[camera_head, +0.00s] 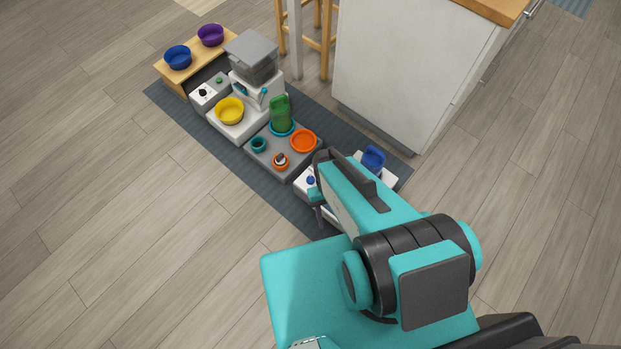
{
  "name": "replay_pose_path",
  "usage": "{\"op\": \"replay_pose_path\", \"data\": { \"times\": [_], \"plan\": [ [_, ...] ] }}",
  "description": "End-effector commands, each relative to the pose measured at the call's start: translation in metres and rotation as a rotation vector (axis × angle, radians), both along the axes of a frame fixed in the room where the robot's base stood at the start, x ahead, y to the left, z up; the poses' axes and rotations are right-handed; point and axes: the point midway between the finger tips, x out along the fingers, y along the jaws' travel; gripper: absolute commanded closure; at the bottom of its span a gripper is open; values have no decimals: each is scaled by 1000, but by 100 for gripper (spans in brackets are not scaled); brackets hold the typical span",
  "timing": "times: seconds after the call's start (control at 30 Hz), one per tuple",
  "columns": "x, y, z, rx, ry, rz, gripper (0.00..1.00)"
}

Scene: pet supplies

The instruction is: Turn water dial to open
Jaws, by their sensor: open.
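A small blue knob (311,181), which looks like the water dial, sits on a white unit (301,184) at the right part of the mat. My arm hides most of this unit. A blue bowl (373,158) stands at the unit's far right side. My gripper (318,208) is only partly visible at the end of my teal arm, just below the knob in the picture. It is open, and I see nothing held in it. Whether it touches the knob cannot be told. The dial's setting is too small to read.
A grey tray (277,176) holds a green bottle (280,113), an orange bowl (303,140) and small cups. Beyond are a feeder (252,62) with a yellow bowl (230,111) and a wooden stand (164,72) with bowls. A white cabinet (408,75) borders the mat; floor at left is clear.

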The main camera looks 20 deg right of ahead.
Motion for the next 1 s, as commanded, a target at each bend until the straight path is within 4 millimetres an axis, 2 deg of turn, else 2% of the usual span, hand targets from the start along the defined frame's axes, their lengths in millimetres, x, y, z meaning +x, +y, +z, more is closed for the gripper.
{"op": "replay_pose_path", "data": {
  "times": [0.03, 0.4, 1.0],
  "plan": [
    [7, 0, -10, 4, -9, 8, 50],
    [68, -1, -40, 46, -97, 110, 50],
    [164, -2, -73, 99, -245, 289, 50]
  ]
}}
